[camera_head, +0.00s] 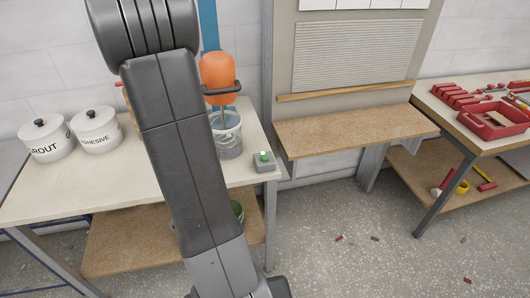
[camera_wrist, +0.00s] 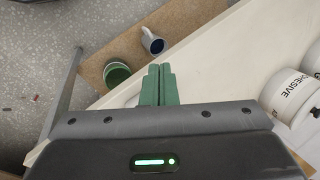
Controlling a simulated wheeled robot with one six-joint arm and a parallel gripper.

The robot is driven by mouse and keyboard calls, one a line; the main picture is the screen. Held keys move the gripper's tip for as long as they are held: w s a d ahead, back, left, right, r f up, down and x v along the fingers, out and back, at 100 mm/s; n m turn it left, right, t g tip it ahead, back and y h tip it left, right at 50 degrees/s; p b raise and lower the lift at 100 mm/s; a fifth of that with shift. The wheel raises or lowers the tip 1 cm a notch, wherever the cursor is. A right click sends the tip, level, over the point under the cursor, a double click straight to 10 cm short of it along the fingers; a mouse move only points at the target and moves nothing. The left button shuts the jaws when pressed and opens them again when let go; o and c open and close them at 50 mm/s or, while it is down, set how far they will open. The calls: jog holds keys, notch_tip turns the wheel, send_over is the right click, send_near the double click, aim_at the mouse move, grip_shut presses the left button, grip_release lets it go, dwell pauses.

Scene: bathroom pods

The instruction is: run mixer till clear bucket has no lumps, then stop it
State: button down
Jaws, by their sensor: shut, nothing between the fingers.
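The orange mixer (camera_head: 218,72) with a dark handle stands over the clear bucket (camera_head: 229,146) on the white-topped table. Its shaft reaches down into the bucket, which holds a grey mix. I cannot tell whether the mix has lumps or whether the shaft is turning. A small grey switch box (camera_head: 264,166) with a bright green button (camera_head: 264,156) sits right of the bucket near the table's edge. My gripper (camera_wrist: 159,70) shows in the wrist view, its green fingers together and empty, above the table's edge. The gripper is not visible in the head view; my arm covers part of the table.
White pots marked grout (camera_head: 47,143) and adhesive (camera_head: 97,131) stand at the table's left. A green bucket (camera_wrist: 117,72) and a blue-and-white container (camera_wrist: 153,41) are on the lower shelf. A bench at the right holds a red crate (camera_head: 492,122).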

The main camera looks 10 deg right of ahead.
jog(key=s+a+r+m+y+p, duration=0.1)
jog(key=a+r+m+y, duration=0.1)
jog(key=a, duration=0.5)
jog(key=s+a+r+m+y+p, duration=0.1)
jog(key=a+r+m+y, duration=0.2)
jog(key=a, duration=0.4)
jog(key=shift+r+m+t, duration=0.3)
jog(key=shift+r+m, duration=0.15)
jog(key=shift+m, duration=0.45)
